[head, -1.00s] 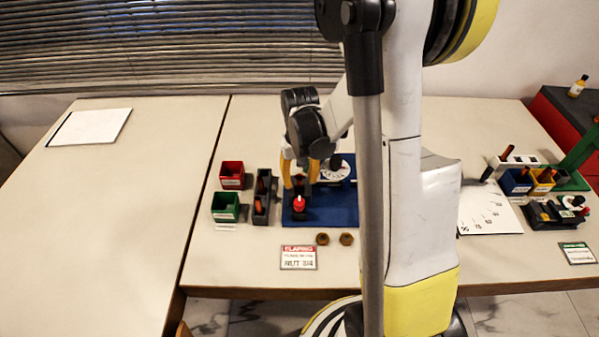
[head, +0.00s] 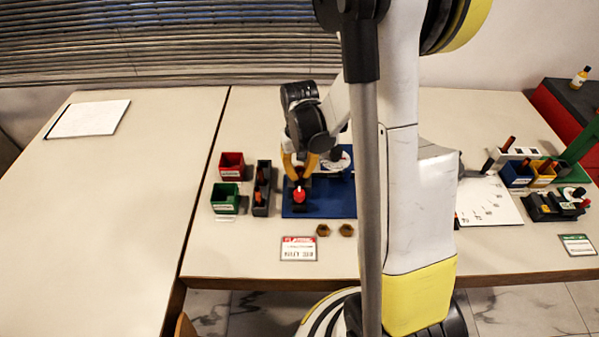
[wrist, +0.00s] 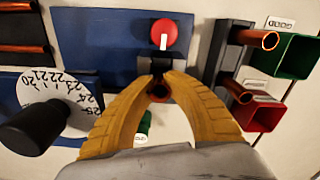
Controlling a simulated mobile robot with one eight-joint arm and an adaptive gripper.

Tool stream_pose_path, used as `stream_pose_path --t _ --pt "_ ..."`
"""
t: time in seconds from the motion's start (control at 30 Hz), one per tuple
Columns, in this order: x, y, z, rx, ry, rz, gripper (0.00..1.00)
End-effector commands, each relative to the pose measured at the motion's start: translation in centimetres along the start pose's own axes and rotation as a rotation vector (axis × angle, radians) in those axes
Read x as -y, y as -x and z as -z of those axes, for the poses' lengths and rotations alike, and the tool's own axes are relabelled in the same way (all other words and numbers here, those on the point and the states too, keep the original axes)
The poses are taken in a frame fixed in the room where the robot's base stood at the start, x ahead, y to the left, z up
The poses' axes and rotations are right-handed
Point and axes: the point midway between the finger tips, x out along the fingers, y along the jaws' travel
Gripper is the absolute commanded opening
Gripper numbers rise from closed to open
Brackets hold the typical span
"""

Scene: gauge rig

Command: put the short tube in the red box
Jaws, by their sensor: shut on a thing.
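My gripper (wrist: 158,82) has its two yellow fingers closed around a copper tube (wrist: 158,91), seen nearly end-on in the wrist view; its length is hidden. It is at the dark fixture just beside the red knob (wrist: 164,33) on the blue board. In the head view my gripper (head: 299,179) is over that board, right of the boxes; the tube is not clear there. I cannot tell whether the tube touches the fixture. The red box (head: 231,158) is at the left, apart from my gripper; it also shows in the wrist view (wrist: 272,112).
A green box (head: 225,190) stands in front of the red box. A dark rack (head: 262,205) with two copper tubes stands between the boxes and the blue board (head: 335,207). A white dial (wrist: 62,100) is beside my gripper. The left table is mostly clear.

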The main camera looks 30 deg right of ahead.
Motion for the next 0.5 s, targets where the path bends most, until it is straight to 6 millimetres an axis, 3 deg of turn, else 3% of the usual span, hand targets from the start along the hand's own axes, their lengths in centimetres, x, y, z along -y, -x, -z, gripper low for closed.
stream_pose_path --t 0.37,0.4,0.47,0.5 --pt "0.07 0.0 -0.24 0.0 0.0 0.0 0.0" --pt "0.07 0.0 -0.24 0.0 0.0 0.0 0.14" --pt "0.07 0.0 -0.24 0.0 0.0 0.0 0.33" --pt "0.07 0.0 -0.24 0.0 0.0 0.0 0.36"
